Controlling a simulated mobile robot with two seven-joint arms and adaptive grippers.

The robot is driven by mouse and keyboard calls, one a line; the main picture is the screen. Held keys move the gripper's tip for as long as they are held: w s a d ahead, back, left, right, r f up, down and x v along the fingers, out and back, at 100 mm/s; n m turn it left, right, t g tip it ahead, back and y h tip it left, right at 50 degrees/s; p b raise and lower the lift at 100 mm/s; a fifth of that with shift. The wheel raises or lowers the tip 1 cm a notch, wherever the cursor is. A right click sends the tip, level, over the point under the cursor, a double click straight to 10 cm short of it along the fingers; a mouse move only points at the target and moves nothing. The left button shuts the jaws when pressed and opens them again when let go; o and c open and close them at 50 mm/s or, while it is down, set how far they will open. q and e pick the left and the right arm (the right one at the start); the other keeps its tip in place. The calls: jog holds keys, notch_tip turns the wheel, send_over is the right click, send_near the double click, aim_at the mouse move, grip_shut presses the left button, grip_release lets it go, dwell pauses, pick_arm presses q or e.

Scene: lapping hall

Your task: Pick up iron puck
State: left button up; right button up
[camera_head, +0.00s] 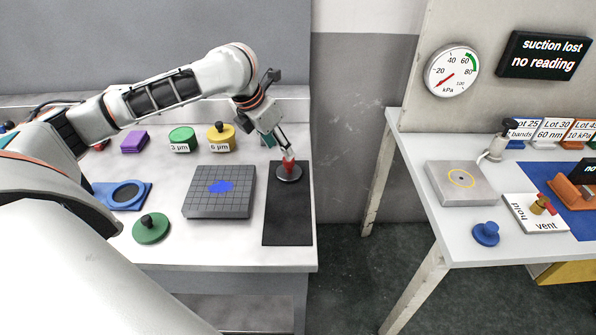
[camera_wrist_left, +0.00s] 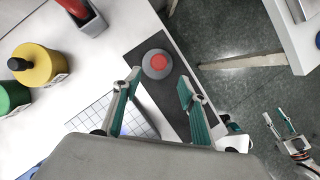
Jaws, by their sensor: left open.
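The iron puck (camera_head: 289,175) is a grey disc with a red knob, lying at the far end of a black mat (camera_head: 288,220) on the left bench. It also shows in the wrist view (camera_wrist_left: 148,74), just beyond my fingertips and nearer the left one. My left gripper (camera_head: 285,151) is open and empty, its fingers pointing down close above the red knob. In the wrist view the left gripper (camera_wrist_left: 160,82) has its teal fingers wide apart, with nothing between them. My right gripper (camera_wrist_left: 274,114) shows at the right edge there, over the floor, fingers apart.
A gridded grey block (camera_head: 220,205) with a blue patch lies left of the mat. A green knobbed puck (camera_head: 151,229), a blue holder (camera_head: 126,195) and a yellow pot (camera_head: 221,137) are also on this bench. A gap separates it from the right table (camera_head: 415,150).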

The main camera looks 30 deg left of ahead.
aim_at(289, 163)
pick_arm(q)
jog(key=shift+x, duration=1.25)
jog(key=shift+b+x, duration=0.55)
jog(key=shift+x, duration=0.4)
jog(key=x, duration=0.2)
jog(key=b+x, duration=0.1)
jog(key=x, duration=0.2)
jog(key=shift+w+a+b, duration=0.15)
jog(key=shift+w+b, duration=0.1)
jog(key=shift+b, duration=0.05)
jog(key=shift+r, duration=0.15)
jog(key=shift+c, duration=0.2)
grip_shut()
pick_arm(e)
jog(key=f, duration=0.3)
jog(key=shift+d, duration=0.2)
